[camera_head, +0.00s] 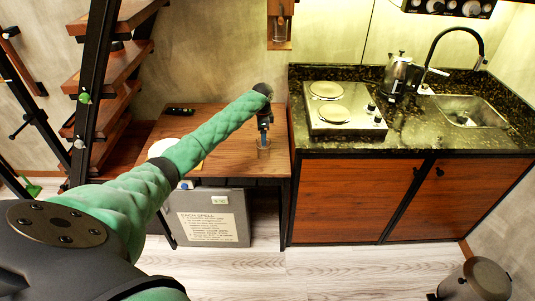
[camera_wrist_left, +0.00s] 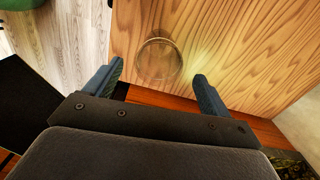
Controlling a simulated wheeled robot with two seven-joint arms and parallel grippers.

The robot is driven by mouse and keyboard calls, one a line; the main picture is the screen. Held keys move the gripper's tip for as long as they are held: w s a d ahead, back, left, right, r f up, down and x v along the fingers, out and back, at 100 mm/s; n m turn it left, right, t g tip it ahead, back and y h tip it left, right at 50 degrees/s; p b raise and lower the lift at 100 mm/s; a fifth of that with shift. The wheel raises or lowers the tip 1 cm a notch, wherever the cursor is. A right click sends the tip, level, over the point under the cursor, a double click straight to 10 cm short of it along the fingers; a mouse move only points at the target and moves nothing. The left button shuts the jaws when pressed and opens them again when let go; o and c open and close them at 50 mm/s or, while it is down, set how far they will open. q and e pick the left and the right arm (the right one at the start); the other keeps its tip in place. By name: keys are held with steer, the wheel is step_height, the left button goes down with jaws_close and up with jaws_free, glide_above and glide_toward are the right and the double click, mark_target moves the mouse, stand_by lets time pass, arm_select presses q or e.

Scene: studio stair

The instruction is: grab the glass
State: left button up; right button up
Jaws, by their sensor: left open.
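A clear glass (camera_head: 263,147) stands on the wooden table (camera_head: 232,165) near its right front edge. In the left wrist view the glass (camera_wrist_left: 158,60) shows as a round, see-through shape on the wood grain. My left gripper (camera_head: 264,135) is above the glass in the head view, pointing down. In the left wrist view its two fingers (camera_wrist_left: 158,76) are apart, with the glass lying just beyond the gap between their tips. Nothing is between the fingers. My right gripper is not in view.
A round white item (camera_head: 162,148) and a small dark object (camera_head: 181,111) lie on the table. A counter with a hot plate (camera_head: 343,108), kettle (camera_head: 400,76) and sink (camera_head: 470,112) stands right. Stairs (camera_head: 113,70) rise left. A grey box (camera_head: 208,216) stands under the table.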

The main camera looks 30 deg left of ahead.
mark_target(263, 148)
arm_select(q)
step_height(263, 148, down, 8)
steer(key=p, duration=0.3)
steer(key=shift+d+r+p, duration=0.15)
steer(key=shift+r+p, duration=0.05)
steer(key=shift+p, duration=0.1)
steer(key=shift+f, duration=0.7)
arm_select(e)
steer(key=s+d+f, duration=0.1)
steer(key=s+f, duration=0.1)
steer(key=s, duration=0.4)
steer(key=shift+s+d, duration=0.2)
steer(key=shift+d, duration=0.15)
arm_select(q)
steer(key=shift+r, duration=0.1)
steer(key=c, duration=1.2)
